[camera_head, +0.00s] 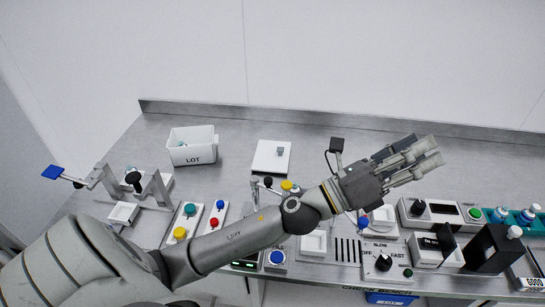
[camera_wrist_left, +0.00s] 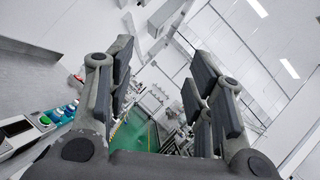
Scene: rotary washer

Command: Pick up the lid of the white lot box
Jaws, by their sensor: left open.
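The white lot box (camera_head: 192,146), marked LOT, stands open near the back left of the steel bench in the head view, with small items inside. A flat white square lid (camera_head: 270,157) with a small grey knob (camera_head: 280,151) lies on the bench to the right of the box, apart from it. My left gripper (camera_head: 430,155) is above the right part of the bench, well right of the lid. It is open and empty; the left wrist view shows its two fingers apart (camera_wrist_left: 160,90), with neither box nor lid between them. My right gripper is not in view.
My left arm crosses over the front of the bench. A metal stand (camera_head: 150,187) is at the left. Button boxes (camera_head: 185,222), a dial panel (camera_head: 383,262) and blue-capped bottles (camera_head: 528,214) line the front and right. The back middle around the lid is clear.

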